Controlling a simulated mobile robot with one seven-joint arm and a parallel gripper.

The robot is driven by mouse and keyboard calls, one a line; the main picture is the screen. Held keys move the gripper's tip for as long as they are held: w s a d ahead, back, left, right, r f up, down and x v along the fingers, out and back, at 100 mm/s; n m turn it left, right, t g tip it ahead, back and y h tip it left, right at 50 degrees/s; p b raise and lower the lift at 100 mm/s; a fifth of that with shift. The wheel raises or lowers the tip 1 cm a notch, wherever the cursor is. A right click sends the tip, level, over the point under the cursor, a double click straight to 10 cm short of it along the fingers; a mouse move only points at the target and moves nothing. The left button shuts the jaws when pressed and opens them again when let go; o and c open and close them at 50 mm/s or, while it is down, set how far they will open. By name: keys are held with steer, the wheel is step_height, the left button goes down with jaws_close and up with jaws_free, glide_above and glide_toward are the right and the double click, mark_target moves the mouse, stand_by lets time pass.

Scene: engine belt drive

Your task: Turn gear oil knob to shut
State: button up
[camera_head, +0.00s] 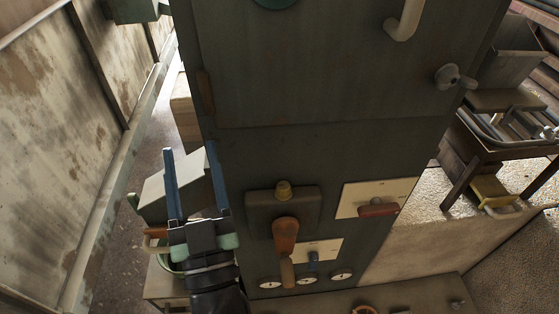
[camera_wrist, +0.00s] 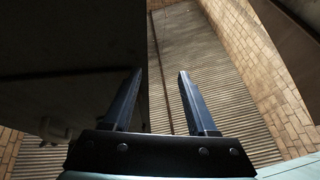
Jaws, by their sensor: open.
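A dark cabinet (camera_head: 300,150) fills the middle of the head view and carries several controls. On its lower front are an orange lever (camera_head: 285,240), a red handle (camera_head: 378,210) on a pale plate, and a small blue knob (camera_head: 313,260) on another pale plate. A grey-white knob (camera_head: 453,77) sits at the upper right. The labels are too small to read, so I cannot tell which is the gear oil knob. My gripper (camera_head: 191,150) is open and empty at the cabinet's left edge, apart from all the controls. Its fingers also show in the wrist view (camera_wrist: 160,72).
A yellowish button (camera_head: 283,190) on a dark box sits above the orange lever. Round gauges (camera_head: 306,280) line the bottom. A curved pale handle (camera_head: 405,20) juts out at the top. A stained wall (camera_head: 60,130) stands at left; a bench (camera_head: 500,140) stands at right.

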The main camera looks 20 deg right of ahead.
steer(key=s+d+f+m+g+h+p, duration=0.35)
steer(key=s+f+h+p, duration=0.2)
steer(key=p, duration=0.25)
steer(key=g+h+p, duration=0.1)
steer(key=g+p, duration=0.3)
glide_toward(283, 192)
steer(key=shift+m, duration=0.45)
steer(key=x, duration=0.8)
steer(key=shift+w+d, duration=0.15)
steer(key=shift+w, duration=0.15)
jaws_close()
